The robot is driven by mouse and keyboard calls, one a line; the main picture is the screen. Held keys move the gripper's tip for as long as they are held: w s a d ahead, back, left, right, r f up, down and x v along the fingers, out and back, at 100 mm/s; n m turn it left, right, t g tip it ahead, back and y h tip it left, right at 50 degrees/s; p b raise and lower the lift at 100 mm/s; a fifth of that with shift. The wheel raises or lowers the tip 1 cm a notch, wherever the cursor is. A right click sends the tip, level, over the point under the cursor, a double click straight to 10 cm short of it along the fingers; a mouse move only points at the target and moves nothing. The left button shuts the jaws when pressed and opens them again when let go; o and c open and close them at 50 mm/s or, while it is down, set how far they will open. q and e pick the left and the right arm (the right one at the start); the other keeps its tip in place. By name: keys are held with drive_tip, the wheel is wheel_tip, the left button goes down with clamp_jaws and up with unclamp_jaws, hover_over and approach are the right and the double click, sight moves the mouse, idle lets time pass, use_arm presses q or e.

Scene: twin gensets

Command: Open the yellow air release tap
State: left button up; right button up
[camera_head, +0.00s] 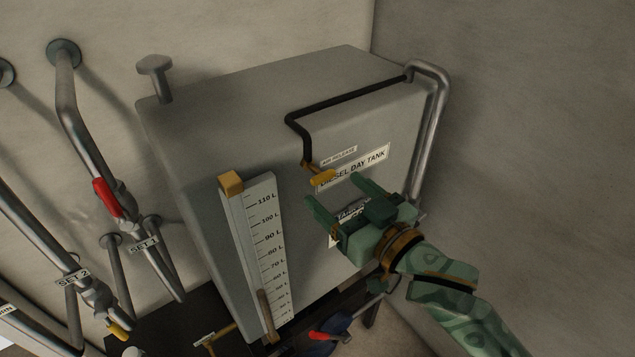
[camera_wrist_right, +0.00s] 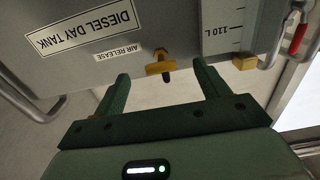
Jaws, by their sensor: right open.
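The yellow air release tap (camera_head: 323,178) is a small lever at the end of a black pipe (camera_head: 298,128) on the front of the grey diesel day tank (camera_head: 205,185). An "AIR RELEASE" label (camera_head: 339,156) is beside it. My right gripper (camera_head: 335,190) is open and empty, with its fingers pointing at the tap from the lower right. In the right wrist view, which looks upside down, the tap (camera_wrist_right: 160,68) appears between the two fingertips (camera_wrist_right: 160,73). I cannot tell whether it is inside the jaws. My left gripper is not in view.
A level gauge (camera_head: 262,245) with a yellow top block stands left of the tap. Wall pipes with a red-handled valve (camera_head: 107,197) are at the left. A bent metal pipe (camera_head: 432,130) runs down the tank's right side. The right wall is bare.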

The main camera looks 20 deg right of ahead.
sight(317, 170)
drive_tip(key=x, duration=0.6)
drive_tip(key=shift+w+a+r, duration=0.1)
drive_tip(key=shift+w+r, duration=0.1)
drive_tip(key=c, duration=1)
